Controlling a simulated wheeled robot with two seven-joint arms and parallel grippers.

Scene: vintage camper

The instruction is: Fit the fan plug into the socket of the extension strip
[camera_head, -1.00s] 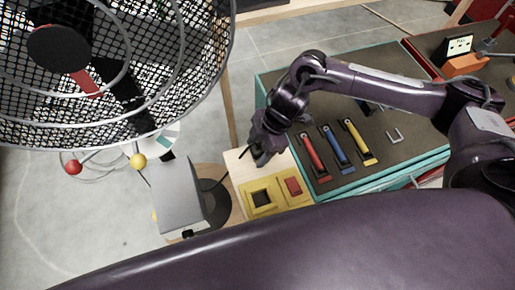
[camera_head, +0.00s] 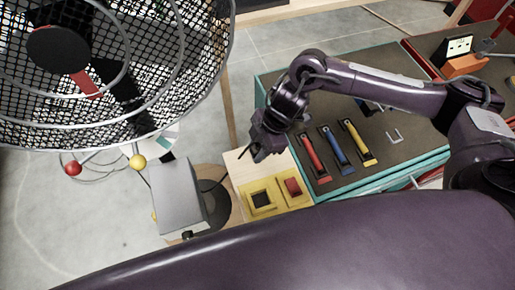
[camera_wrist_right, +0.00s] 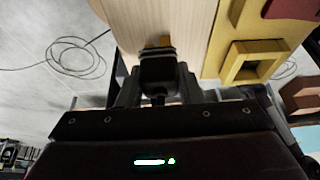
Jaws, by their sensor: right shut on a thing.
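My right gripper (camera_head: 258,152) is low over the light wooden board beside the yellow blocks. In the right wrist view its fingers (camera_wrist_right: 158,85) are shut on a black plug (camera_wrist_right: 157,66), with a small brass-orange part showing at its far end. The plug is over or close to the board; I cannot tell whether it touches. The large caged fan (camera_head: 120,60) fills the upper left. My left gripper is not in view.
The wooden board carries a yellow block with a square hole (camera_head: 273,195) and a yellow block with a red top (camera_head: 292,186). Red, blue and yellow handled tools lie on the dark-topped bench (camera_head: 385,150). A grey box (camera_head: 178,195) stands left of the board.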

